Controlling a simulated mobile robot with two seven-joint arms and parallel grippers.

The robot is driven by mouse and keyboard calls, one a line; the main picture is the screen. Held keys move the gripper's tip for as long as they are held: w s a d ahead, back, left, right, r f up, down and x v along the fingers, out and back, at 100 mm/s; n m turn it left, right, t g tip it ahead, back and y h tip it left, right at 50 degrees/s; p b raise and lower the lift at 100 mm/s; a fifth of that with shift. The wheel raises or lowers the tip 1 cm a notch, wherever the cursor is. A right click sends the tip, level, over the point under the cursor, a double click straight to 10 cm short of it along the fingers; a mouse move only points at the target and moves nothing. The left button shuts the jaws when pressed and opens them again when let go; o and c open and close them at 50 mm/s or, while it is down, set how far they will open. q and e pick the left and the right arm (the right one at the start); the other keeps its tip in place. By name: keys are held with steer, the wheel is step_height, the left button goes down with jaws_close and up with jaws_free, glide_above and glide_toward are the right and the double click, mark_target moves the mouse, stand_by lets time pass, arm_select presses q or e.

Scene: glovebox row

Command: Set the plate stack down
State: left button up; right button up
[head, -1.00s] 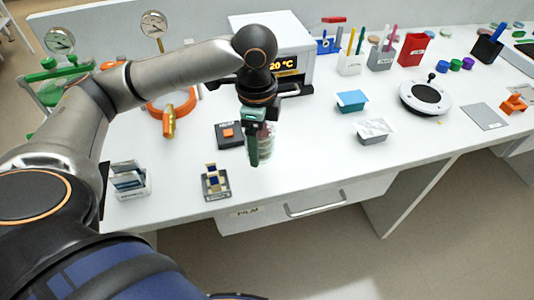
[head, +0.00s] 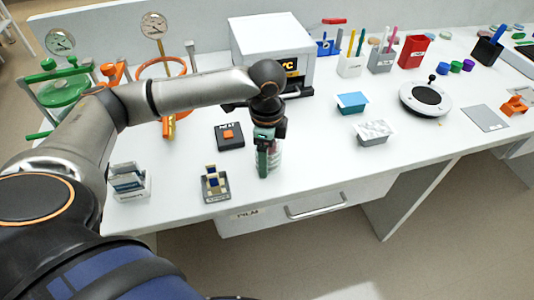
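My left gripper (head: 265,163) points down near the front edge of the white bench, left of centre. A clear, faintly green plate stack (head: 275,158) is upright at its fingers, which appear shut on it. The fingers partly hide the stack. I cannot tell whether the base of the stack touches the bench top. My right gripper is not in view.
A black pad with an orange square (head: 229,135) lies just left of the stack, and a small grey rack (head: 215,184) stands farther left. A drawer (head: 307,207) is below. The bench top (head: 318,140) to the right is clear up to the foil-topped box (head: 374,132).

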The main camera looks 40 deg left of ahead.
arm_select(q)
steer(key=o, duration=0.3)
steer(key=shift+o, duration=0.2)
step_height(320, 180, up, 12)
steer(key=shift+r+p, duration=0.2)
steer(key=shift+p, duration=0.25)
